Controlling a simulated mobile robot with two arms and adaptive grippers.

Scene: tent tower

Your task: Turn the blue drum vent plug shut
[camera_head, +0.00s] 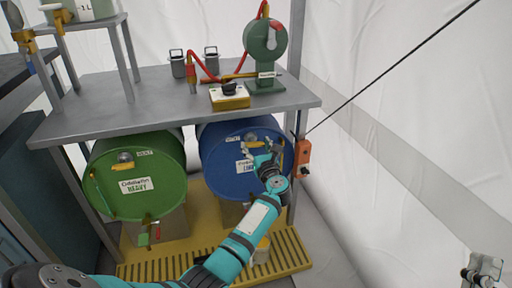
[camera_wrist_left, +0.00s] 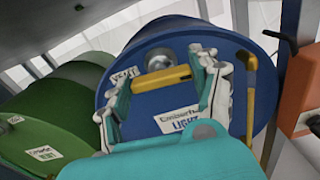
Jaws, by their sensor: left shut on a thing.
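The blue drum (camera_head: 222,170) lies on its side under the bench, its round end facing me; it also fills the middle of the left wrist view (camera_wrist_left: 215,40). Its label reads LIGHT. Its vent plug (camera_wrist_left: 159,60) is a silver round fitting beside a VENT label, with a yellow handle (camera_wrist_left: 160,82) lying nearly level, slightly tilted, in that view. My left gripper (camera_head: 263,158) is at the drum's face, its fingers to either side of the yellow handle and shut on it. My right gripper (camera_head: 483,268) is at the lower right, away from the drum; its fingers are unclear.
A green drum (camera_head: 165,180) labelled HEAVY lies to the left, with its own vent. Both drums are above a yellow slatted base (camera_head: 285,260). An orange box (camera_head: 302,160) hangs by the bench leg at right. The grey bench top (camera_head: 130,100) overhangs the drums.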

